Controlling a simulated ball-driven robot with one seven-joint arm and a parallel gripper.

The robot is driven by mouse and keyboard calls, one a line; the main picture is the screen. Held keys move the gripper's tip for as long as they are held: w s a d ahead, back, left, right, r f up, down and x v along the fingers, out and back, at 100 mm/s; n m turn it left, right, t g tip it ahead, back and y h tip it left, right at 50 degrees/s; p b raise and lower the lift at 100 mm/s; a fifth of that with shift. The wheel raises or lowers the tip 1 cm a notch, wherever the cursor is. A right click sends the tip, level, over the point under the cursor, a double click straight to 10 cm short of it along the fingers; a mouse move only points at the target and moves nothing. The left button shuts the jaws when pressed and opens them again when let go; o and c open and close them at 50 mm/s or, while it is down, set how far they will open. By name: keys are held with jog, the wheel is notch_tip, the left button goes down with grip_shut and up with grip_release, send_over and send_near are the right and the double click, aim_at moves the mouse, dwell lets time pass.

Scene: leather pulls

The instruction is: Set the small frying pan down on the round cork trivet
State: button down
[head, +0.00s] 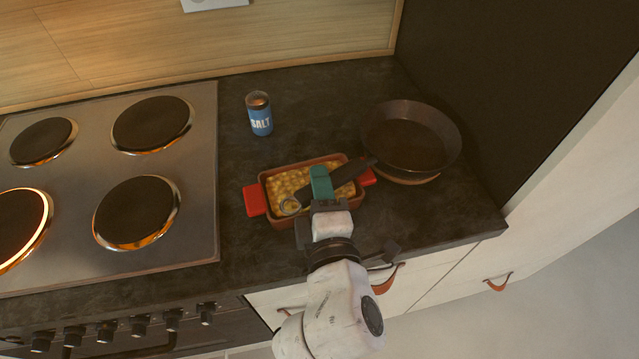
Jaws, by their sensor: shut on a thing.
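The small frying pan (408,138) is dark, with its bowl at the right of the counter and its handle (347,171) pointing left over a baking dish. My gripper (321,184), with green fingers, is shut on the handle. The round cork trivet (415,180) shows only as a thin tan edge below the near side of the pan; the pan hides the rest. The pan appears over the trivet, roughly level. I cannot tell whether they touch.
The brown baking dish (276,209) of yellow food, with red mitts at its ends, lies under the handle and gripper. A blue salt can (259,114) stands behind it. A stove (87,235) with a glowing burner is left. A dark wall (490,90) rises close right of the pan.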

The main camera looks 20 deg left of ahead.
jog(key=c, duration=0.8)
grip_release()
jog(key=shift+c, duration=0.2)
jog(key=shift+f, duration=0.15)
jog(key=shift+f, duration=0.15)
jog(key=shift+s+d, duration=0.3)
jog(key=shift+s, duration=0.2)
jog(key=v, duration=0.5)
jog(key=b+v, duration=0.1)
jog(key=v, duration=0.2)
jog(key=shift+s+d+r, duration=0.1)
jog(key=shift+s+r, duration=0.1)
jog(key=shift+r, duration=0.05)
jog(key=shift+s+d+r, duration=0.2)
jog(key=shift+s+d, duration=0.15)
jog(key=shift+s, duration=0.15)
